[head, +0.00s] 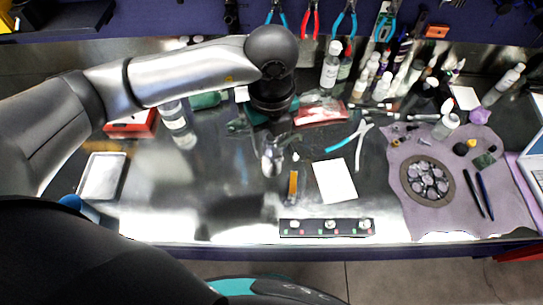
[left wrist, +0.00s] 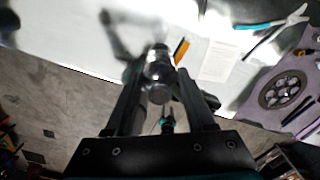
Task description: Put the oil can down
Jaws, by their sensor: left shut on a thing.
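The oil can (head: 271,158) is a small shiny metal can, held above or at the steel bench top (head: 190,200), left of a white sheet. My left gripper (head: 262,138) is shut on it and reaches down from above. In the left wrist view the can (left wrist: 159,72) sits between the two dark fingers of the left gripper (left wrist: 160,98). I cannot tell whether its base touches the bench. My right gripper does not show in either view.
A white sheet (head: 334,181), an orange-handled tool (head: 293,186) and a black strip with knobs (head: 326,227) lie close to the can. Blue pliers (head: 341,143) and a red packet (head: 321,112) lie behind. A purple mat (head: 405,205) holds a chainring.

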